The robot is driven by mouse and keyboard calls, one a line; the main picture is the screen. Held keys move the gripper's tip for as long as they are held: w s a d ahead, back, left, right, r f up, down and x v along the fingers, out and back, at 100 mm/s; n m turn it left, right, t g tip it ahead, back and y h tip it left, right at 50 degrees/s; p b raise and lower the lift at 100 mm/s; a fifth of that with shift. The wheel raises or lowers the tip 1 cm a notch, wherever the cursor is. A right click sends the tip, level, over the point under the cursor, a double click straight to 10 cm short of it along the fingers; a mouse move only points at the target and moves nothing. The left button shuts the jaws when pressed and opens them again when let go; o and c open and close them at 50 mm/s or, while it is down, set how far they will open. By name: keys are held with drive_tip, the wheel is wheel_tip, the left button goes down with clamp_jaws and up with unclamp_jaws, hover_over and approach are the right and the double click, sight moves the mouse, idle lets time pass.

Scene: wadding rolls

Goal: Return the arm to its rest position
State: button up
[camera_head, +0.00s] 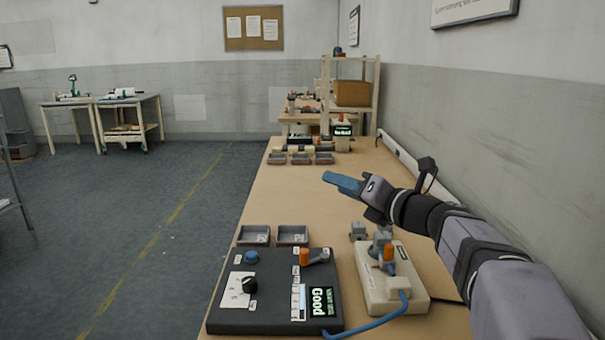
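My arm reaches in from the lower right corner, over the right side of the table. My gripper (338,181) has blue fingers that point left, above the middle of the tabletop. The fingers overlap from this angle, so the gap between them is hidden. Nothing is visible in or hanging from the gripper. It is beyond the white device and apart from the things below.
A dark control box (232,318) reading "Good" stands at the front, joined by a blue cable to a white device (406,268) under the arm. Two small trays (291,244) sit behind the box. The grey wall (470,130) runs along the right. The middle tabletop (285,205) is clear.

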drive_tip(key=d+r+m+t+h+p, duration=0.1)
drive_tip(key=d+r+m+h+p, duration=0.1)
drive_tip(key=d+m+h+p, duration=0.9)
drive_tip(key=s+f+m+g+p, duration=0.45)
drive_tip(key=s+m+p, duration=0.2)
drive_tip(key=m, duration=0.45)
drive_tip(key=s+a+f+m+g+p, duration=0.1)
drive_tip(key=s+f+m+g+p, duration=0.1)
drive_tip(key=s, duration=0.7)
drive_tip(key=s+a+f+m+g+y+p, duration=0.1)
drive_tip(key=s+m+g+p, duration=0.4)
drive_tip(key=s, duration=0.5)
drive_tip(key=s+a+f+m+g+p, duration=0.2)
drive_tip(key=s+f+m+g+p, duration=0.1)
drive_tip(key=s, duration=0.7)
drive_tip(key=m+p, duration=0.1)
drive_tip(key=m, duration=0.1)
drive_tip(key=shift+s+a+m, duration=0.15)
drive_tip(key=shift+a+m, duration=0.25)
